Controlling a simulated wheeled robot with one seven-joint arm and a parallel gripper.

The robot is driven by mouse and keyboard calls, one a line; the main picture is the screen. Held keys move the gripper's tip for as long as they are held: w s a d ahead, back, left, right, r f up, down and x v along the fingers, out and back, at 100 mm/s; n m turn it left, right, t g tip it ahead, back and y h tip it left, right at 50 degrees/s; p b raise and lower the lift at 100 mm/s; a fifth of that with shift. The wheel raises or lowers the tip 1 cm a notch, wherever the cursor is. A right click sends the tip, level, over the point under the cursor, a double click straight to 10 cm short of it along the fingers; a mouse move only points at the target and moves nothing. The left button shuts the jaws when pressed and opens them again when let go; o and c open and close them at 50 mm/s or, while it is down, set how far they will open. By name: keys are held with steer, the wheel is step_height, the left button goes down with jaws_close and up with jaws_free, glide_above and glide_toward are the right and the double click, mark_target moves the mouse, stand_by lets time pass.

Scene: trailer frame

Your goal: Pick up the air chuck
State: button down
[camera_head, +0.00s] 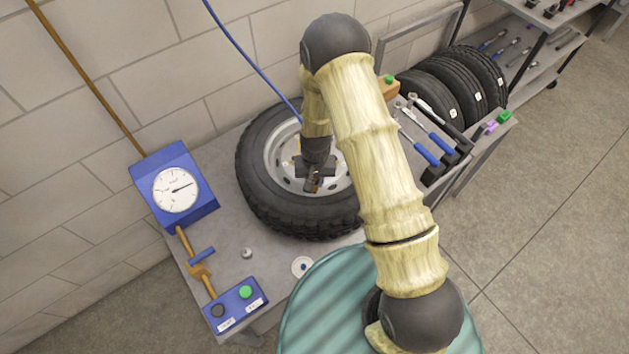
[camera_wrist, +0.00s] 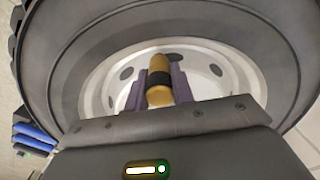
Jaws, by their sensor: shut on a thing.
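My gripper (camera_head: 314,184) is over the white wheel rim in the head view, at the end of my bent arm. In the wrist view its two purple-grey fingers are closed on the sides of a brass-coloured cylinder with a black band, which I take to be the air chuck (camera_wrist: 159,68). The tyre (camera_head: 258,187) lies flat on the grey bench, and its rim (camera_wrist: 100,93) fills the background of the wrist view. My arm hides part of the tyre. I cannot tell whether the air chuck touches the rim.
A blue gauge box (camera_head: 205,190) stands at the left. A blue control box (camera_head: 235,306) with green and black buttons is at the front. A blue hose (camera_head: 240,50) runs down behind my arm. Blue-handled tools (camera_head: 427,153) and upright tyres (camera_head: 430,95) are at the right.

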step_height(320, 180, up, 10)
steer(key=shift+b, duration=1.2)
steer(key=shift+w, duration=0.1)
